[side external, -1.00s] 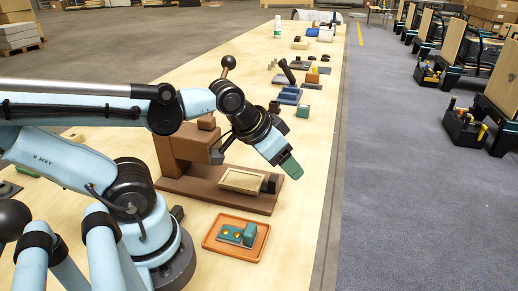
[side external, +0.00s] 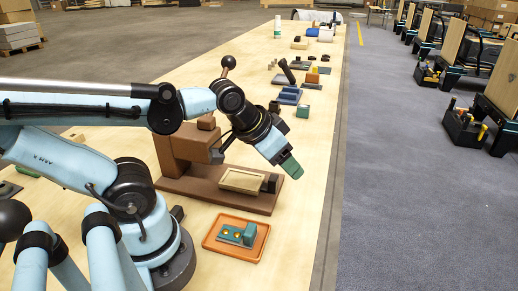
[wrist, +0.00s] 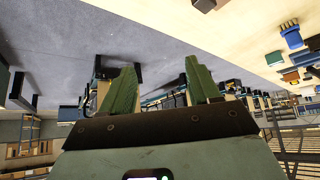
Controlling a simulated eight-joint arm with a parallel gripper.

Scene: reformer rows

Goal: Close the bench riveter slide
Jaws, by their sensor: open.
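The bench riveter is a brown machine (side external: 187,150) with an upright body and a long flat base on the table. A shallow tan tray (side external: 243,189), which looks like its slide, sits out on the base to the right of the body. A dark block (side external: 271,184) stands at the tray's right end. My gripper (side external: 291,167) is above and right of the tray, tilted down to the right and apart from it. In the wrist view my gripper (wrist: 160,85) has its two green fingers spread with nothing between them. The riveter is not clear in that view.
An orange tray (side external: 211,239) with a teal part (side external: 249,233) lies in front of the riveter. Several small tools and blocks, including blue blocks (side external: 289,95), lie farther along the table. The table's right edge is close by, with a grey floor (side external: 410,180) beyond.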

